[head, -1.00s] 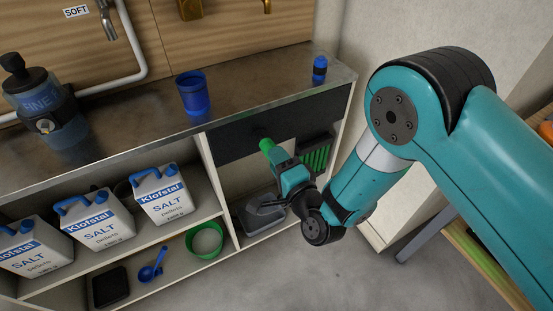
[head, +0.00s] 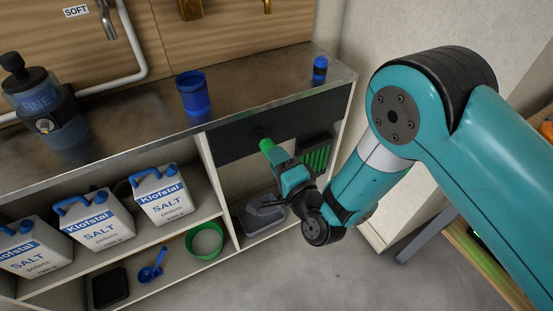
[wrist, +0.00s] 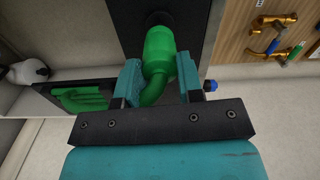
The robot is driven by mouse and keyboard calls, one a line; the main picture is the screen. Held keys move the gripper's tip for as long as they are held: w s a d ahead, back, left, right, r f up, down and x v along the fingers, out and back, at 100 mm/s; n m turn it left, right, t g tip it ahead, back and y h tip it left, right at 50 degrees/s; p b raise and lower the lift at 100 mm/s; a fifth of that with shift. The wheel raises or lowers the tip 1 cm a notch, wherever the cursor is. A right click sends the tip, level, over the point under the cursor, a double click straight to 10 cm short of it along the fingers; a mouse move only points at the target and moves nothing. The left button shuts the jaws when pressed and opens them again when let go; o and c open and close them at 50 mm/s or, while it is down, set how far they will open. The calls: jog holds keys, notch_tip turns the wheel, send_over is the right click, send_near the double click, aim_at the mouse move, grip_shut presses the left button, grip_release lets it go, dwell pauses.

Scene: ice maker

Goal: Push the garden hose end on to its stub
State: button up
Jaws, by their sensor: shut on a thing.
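The green garden hose end (wrist: 158,52) is held in my gripper (wrist: 158,82), which is shut on it with a finger on each side. In the head view the green hose end (head: 266,146) shows just past my gripper (head: 275,157), against the dark panel under the counter. In the wrist view the far end of the hose end meets a dark round stub (wrist: 158,20) on the dark panel. I cannot tell how far it sits on the stub. The hose bends down between the fingers and is hidden behind the gripper body.
The dark panel (head: 230,143) sits under the counter (head: 130,130). A blue cup (head: 193,95) and a small blue bottle (head: 319,69) stand on top. Salt containers (head: 161,196) fill the left shelf. A grey tray (head: 262,216) lies below my gripper. Floor in front is clear.

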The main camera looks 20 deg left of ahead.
jog(key=shift+n, duration=0.3)
dwell(1.1)
jog(key=shift+m+b, duration=0.6)
jog(key=shift+b, duration=0.1)
dwell(0.6)
dwell(0.5)
jog(key=shift+r+n+p, duration=0.1)
jog(key=shift+n+p, duration=0.5)
jog(key=shift+n, duration=0.2)
